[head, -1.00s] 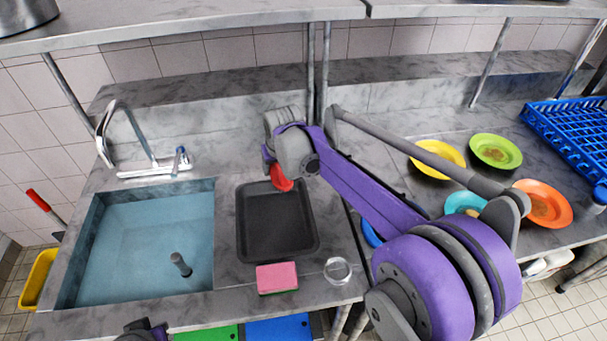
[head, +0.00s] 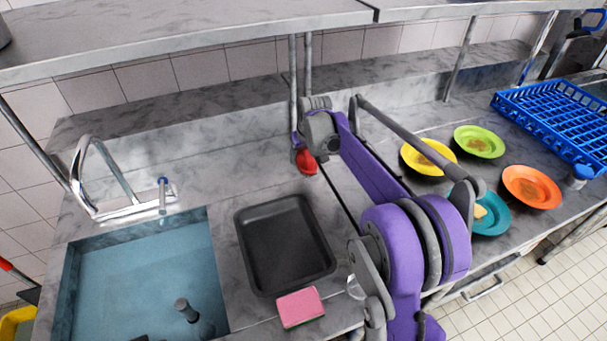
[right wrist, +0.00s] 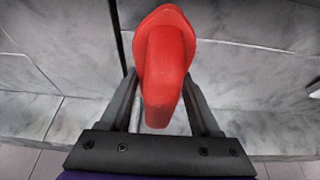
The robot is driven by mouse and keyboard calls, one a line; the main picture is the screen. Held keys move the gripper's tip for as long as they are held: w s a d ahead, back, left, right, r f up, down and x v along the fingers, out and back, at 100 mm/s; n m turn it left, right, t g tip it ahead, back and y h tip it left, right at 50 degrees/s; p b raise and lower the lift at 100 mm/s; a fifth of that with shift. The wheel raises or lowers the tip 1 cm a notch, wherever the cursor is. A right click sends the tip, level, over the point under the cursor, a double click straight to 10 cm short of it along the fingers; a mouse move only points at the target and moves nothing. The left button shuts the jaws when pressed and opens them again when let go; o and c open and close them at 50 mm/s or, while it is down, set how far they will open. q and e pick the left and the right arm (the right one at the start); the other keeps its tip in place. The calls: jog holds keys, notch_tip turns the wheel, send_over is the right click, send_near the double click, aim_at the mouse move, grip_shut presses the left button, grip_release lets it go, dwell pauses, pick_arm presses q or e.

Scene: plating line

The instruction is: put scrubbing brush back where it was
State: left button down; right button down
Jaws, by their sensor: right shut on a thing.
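The red scrubbing brush (head: 306,162) is held by my right gripper (head: 305,146) above the counter, behind the black tray. In the right wrist view the red brush (right wrist: 165,60) sits between the two fingers of my right gripper (right wrist: 160,105), which are shut on it. Marbled counter surface and a dark seam show behind it there. Whether the brush touches the counter cannot be told. My left gripper cannot be made out in the head view.
The black tray (head: 245,245) lies beside the sink (head: 150,270), with a pink sponge (head: 300,307) in front. Dirty plates, yellow (head: 410,160), green (head: 479,142), orange (head: 532,187) and teal (head: 493,220), lie right, near a blue rack (head: 510,106).

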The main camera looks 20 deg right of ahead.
aim_at(305, 157)
pick_arm(q)
jog(key=shift+f, duration=0.1)
pick_arm(e)
jog(key=shift+f, duration=3.15)
pick_arm(q)
jog(key=shift+s+f, duration=0.1)
pick_arm(e)
jog(key=shift+f, duration=0.1)
pick_arm(q)
jog(key=shift+f, duration=0.1)
pick_arm(e)
jog(key=c, duration=0.6)
grip_release()
jog(key=shift+f, duration=0.1)
jog(key=o, duration=0.5)
pick_arm(q)
jog(key=shift+r, duration=0.2)
pick_arm(e)
jog(key=shift+r, duration=0.25)
pick_arm(q)
jog(key=shift+r, duration=0.2)
pick_arm(e)
jog(key=v, duration=1.2)
